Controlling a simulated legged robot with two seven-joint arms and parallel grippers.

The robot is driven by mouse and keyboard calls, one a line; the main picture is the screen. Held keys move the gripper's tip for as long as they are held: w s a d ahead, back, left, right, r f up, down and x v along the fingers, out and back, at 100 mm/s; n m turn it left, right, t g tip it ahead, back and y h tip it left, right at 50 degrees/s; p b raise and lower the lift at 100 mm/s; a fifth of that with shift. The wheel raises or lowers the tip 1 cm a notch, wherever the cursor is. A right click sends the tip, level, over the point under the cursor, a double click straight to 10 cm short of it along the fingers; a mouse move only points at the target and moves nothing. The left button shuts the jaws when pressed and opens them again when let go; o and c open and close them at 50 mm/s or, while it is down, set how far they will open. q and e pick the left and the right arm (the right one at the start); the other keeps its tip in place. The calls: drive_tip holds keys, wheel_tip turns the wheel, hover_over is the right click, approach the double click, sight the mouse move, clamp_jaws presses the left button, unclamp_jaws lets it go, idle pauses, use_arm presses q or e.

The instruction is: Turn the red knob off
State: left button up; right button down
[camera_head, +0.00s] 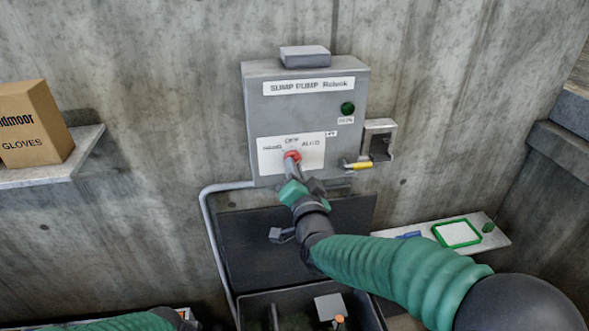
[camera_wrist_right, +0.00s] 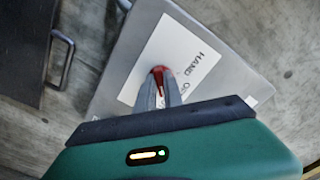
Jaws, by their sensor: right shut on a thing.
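A grey control box (camera_head: 260,112) labelled SUMP PUMP is fixed to the concrete wall. On its lower white plate, marked HAND, OFF and AUTO, is the red knob (camera_head: 292,156). In the right wrist view the red knob (camera_wrist_right: 159,75) shows between my fingertips. My right gripper (camera_head: 293,168) is at the knob from below, shut on it; the fingers (camera_wrist_right: 160,90) hide part of the knob and of the plate's lettering. The knob's exact pointing is hard to read. My left arm shows only partly at the bottom left, and its gripper cannot be made out.
A yellow-handled part (camera_head: 358,166) and a small grey holder (camera_head: 380,145) sit right of the box. A GLOVES carton (camera_head: 32,122) stands on the left shelf (camera_head: 82,155). A right shelf (camera_head: 492,236) holds a green-framed item (camera_head: 457,234). A dark open bin (camera_head: 262,298) lies below.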

drive_tip(key=shift+r, duration=0.1)
drive_tip(key=n+b, duration=0.1)
drive_tip(key=n, duration=0.7)
drive_tip(key=shift+w+d+r+b, duration=0.1)
drive_tip(key=shift+d+r+b, duration=0.1)
drive_tip(key=shift+b, duration=0.15)
drive_tip(key=shift+n, duration=0.4)
drive_tip(key=c, duration=1.5)
unclamp_jaws()
drive_tip(key=shift+o, duration=0.2)
drive_tip(key=shift+f, duration=0.15)
drive_tip(key=s+d+b, duration=0.1)
drive_tip(key=s+d, duration=0.2)
drive_tip(key=s, duration=1.3)
drive_tip(key=shift+s+d, duration=0.15)
drive_tip(key=shift+s, duration=0.2)
